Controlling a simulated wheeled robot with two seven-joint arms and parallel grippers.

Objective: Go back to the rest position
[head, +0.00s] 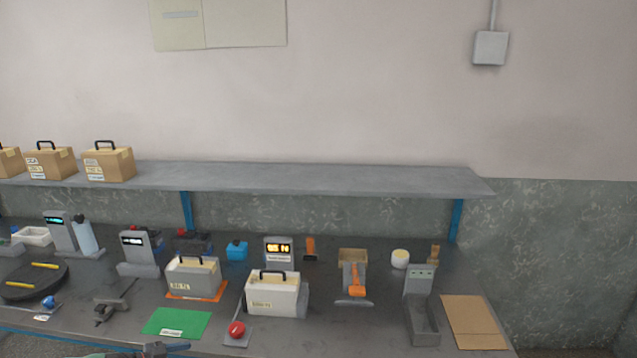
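A grey battery-like box with a black handle (193,279) stands on an orange mat (212,297) on the workbench (300,341). A whiter box with a black handle (272,297) stands to its right, on the bench. A green mat (176,322) with a small label lies empty in front of the grey box. Several brown boxes with black handles, such as this one (108,165), stand on the left end of the raised shelf (300,180).
A red ball-topped lever (236,330) stands near the bench front. A lit display unit (279,250), an orange-handled tool (356,282), a grey stand (421,310) and a cardboard sheet (473,321) are further right. A black round plate (33,284) is at left. Floor right of the bench looks clear.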

